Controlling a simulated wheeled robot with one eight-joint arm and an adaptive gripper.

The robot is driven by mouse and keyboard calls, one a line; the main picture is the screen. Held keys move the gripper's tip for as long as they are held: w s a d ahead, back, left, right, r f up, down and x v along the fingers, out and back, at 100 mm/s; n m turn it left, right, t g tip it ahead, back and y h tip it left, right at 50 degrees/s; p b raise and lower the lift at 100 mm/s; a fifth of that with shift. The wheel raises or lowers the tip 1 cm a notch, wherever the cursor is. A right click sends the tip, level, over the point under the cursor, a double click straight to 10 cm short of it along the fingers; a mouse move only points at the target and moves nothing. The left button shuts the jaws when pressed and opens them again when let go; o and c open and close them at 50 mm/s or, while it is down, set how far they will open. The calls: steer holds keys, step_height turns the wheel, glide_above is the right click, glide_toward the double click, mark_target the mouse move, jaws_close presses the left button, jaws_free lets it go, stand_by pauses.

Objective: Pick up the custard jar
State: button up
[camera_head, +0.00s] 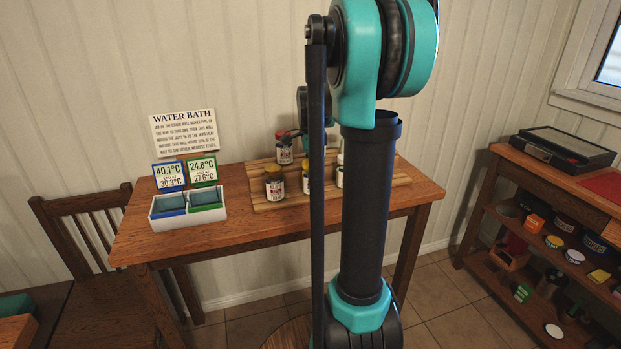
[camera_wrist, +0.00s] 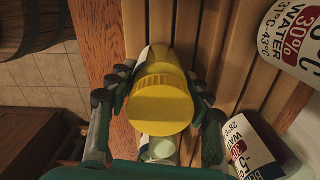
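A jar with a yellow lid (camera_wrist: 160,102) and yellow contents is centred in the wrist view; I take it to be the custard jar, though its name is not legible. The lid hides part of the contact. In the head view, a yellow-lidded jar (camera_head: 306,166) stands on the slatted wooden board, partly hidden by my arm.
A jar with a pale green lid (camera_wrist: 160,149) is close beside it. Two labelled jars (camera_wrist: 291,38) (camera_wrist: 262,148) stand to the right.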

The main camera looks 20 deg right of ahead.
steer(key=c, duration=0.5)
steer(key=shift+r, duration=0.15)
